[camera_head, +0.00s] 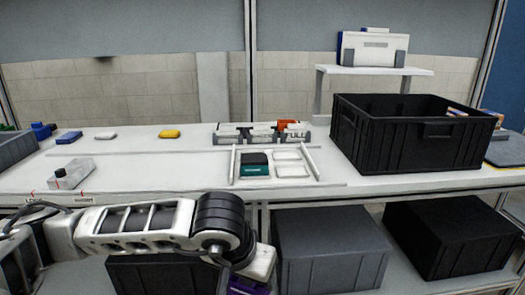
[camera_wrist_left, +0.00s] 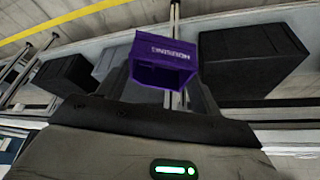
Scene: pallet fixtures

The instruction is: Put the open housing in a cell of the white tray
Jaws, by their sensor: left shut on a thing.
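The open housing (camera_wrist_left: 165,62) is a purple box with HOUSING lettered on it, seen in the left wrist view with its hollow side showing. A small part of it shows at the bottom edge of the head view (camera_head: 240,288). My left gripper (camera_head: 246,280) is shut on it, below and in front of the table's front edge. The white tray (camera_head: 313,166) lies on the table near its front edge. A dark teal block (camera_head: 254,163) sits in its left part, and pale pads or cells show at its right. My right gripper is not in view.
A fixture rack (camera_head: 262,134) with white and orange parts stands behind the tray. A large black crate (camera_head: 400,145) stands right of it. Dark bins (camera_head: 330,250) fill the lower shelf.

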